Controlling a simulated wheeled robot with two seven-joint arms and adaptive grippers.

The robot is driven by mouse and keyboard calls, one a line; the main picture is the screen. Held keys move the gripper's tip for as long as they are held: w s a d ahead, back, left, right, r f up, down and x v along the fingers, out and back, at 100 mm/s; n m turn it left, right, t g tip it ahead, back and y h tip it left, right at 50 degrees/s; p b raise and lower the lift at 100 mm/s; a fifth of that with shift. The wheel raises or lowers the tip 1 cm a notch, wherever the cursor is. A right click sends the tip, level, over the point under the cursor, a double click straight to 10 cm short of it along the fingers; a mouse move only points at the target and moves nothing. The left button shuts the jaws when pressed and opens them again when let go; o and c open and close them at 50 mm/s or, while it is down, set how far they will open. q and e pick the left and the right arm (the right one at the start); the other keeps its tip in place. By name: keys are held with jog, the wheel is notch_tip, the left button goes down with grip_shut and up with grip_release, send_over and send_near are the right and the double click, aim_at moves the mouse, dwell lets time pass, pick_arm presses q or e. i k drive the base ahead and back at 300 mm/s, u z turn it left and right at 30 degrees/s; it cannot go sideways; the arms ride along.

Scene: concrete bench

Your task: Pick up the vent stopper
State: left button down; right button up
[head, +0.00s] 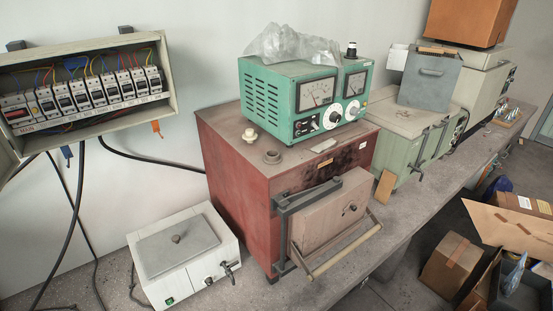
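A small cream-coloured knobbed piece (250,135), which looks like the vent stopper, sits on the top of the red furnace (230,160), near its left side. A short round collar (272,157) stands apart from it on the same top, a little nearer to me and to the right. It looks like the vent. Neither of my grippers shows in the head view.
A green meter box (270,98) with a crumpled clear plastic bag (290,45) on it stands right behind the stopper. A white bath with a grey lid (178,246) stands left of the furnace. The furnace door (330,205) has a protruding handle. An open breaker box (85,95) hangs at left.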

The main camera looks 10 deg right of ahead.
aim_at(250, 136)
jog(key=k, duration=1.3)
jog(key=z, duration=0.55)
jog(key=i, duration=1.45)
jog(key=u, duration=0.85)
jog(key=i, duration=0.7)
jog(key=u, duration=0.65)
